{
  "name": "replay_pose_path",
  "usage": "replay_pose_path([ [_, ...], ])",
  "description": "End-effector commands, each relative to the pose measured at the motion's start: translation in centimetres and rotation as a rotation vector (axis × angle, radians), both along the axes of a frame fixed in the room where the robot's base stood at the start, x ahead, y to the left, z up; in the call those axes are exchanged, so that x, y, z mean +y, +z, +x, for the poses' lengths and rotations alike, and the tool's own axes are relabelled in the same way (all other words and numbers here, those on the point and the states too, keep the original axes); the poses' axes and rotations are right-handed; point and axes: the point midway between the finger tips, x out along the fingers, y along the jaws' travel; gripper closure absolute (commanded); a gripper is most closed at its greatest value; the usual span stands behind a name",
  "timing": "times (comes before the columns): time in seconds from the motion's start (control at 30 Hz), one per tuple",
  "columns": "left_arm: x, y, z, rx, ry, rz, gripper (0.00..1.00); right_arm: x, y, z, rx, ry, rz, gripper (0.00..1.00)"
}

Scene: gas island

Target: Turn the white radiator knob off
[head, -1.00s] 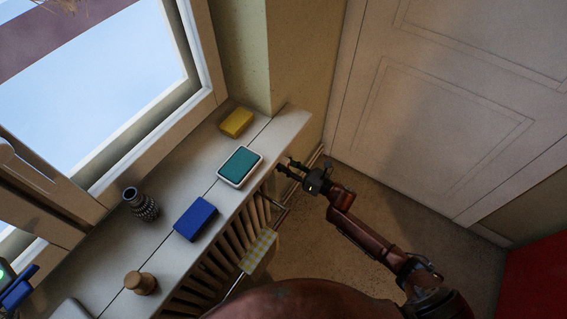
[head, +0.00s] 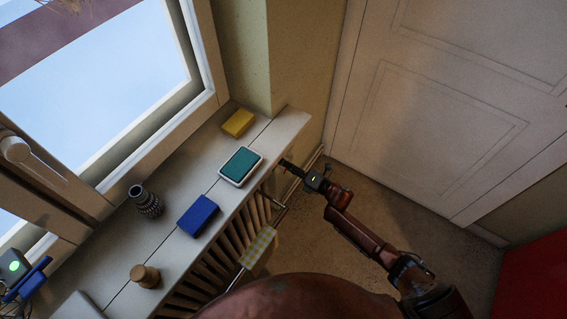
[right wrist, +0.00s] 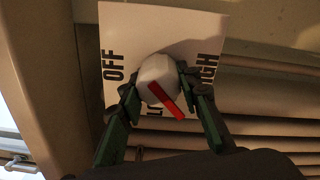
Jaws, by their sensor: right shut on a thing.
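The white radiator knob (right wrist: 157,72) shows in the right wrist view, in front of a white label card (right wrist: 133,22). Its red pointer bar (right wrist: 166,100) slants to the lower right, between a partly hidden word starting with L and a word ending in GH, and away from OFF at the left. My right gripper (right wrist: 158,82) is shut on the knob, one finger on each side. In the head view my right gripper (head: 297,172) is at the far end of the radiator (head: 225,243), under the sill edge; the knob is hidden there.
The window sill (head: 205,160) holds a yellow sponge (head: 238,123), a teal-topped white box (head: 240,166), a blue box (head: 198,215), a dark ribbed vase (head: 145,201) and a wooden peg (head: 145,276). A checked flat piece (head: 259,249) is beside the radiator. Floor before the door (head: 460,110) is clear.

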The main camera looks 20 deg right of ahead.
Motion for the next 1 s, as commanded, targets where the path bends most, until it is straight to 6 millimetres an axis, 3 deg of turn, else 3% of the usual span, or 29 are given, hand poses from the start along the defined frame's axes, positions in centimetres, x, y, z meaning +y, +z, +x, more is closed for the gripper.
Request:
replay_pose_path([
  [1.0, -0.1, 3.3, 1.8, -0.028, 0.002, -0.001, 0.44, -0.2, 0.6, 0.1, 0.594, -0.002, 0.762, 0.93],
])
